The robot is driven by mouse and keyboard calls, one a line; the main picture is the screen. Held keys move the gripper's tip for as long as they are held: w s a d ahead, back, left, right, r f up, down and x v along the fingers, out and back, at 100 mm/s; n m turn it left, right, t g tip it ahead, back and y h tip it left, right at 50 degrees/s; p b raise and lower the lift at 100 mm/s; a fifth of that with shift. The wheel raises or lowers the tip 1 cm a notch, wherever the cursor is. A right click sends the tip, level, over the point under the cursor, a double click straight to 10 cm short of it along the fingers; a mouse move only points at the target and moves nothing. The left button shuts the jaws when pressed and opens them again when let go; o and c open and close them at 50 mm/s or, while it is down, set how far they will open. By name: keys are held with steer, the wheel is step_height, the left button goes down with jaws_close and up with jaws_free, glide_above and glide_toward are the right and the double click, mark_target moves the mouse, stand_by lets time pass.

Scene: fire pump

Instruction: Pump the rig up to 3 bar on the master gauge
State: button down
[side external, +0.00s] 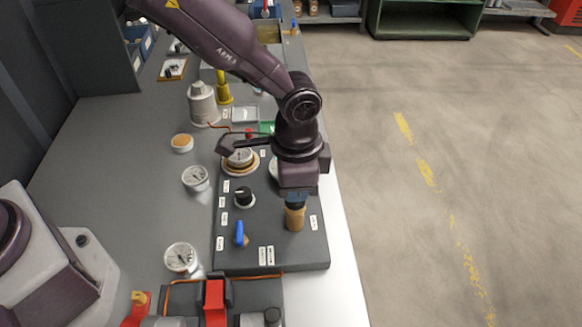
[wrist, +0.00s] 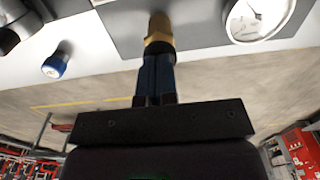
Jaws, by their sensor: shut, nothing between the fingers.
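My gripper (side external: 296,203) points down with its blue fingers together, directly over a tan-brass upright cylinder (side external: 295,218) at the right side of the dark panel. In the wrist view my closed fingertips (wrist: 155,62) meet the brass piece (wrist: 158,36) in line; they look to be on its top, but I cannot tell how firmly they touch. A white-faced gauge (wrist: 258,16) is partly seen in the wrist view. In the side view a brass-rimmed gauge (side external: 240,158) sits on the panel, and another pale dial (side external: 273,169) is partly hidden by my arm. Needle readings are too small to tell.
The dark panel (side external: 265,220) carries a black knob (side external: 243,196), a blue lever (side external: 240,233) and small white labels. Two loose gauges (side external: 196,178) (side external: 181,258) lie to its left. A red-handled fitting (side external: 214,300) stands in front. Open floor lies right.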

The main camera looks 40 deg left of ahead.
steer(key=shift+r, duration=1.75)
steer(key=shift+f, duration=0.15)
steer(key=shift+f, duration=1.75)
steer(key=shift+r, duration=1.9)
step_height(320, 180, up, 7)
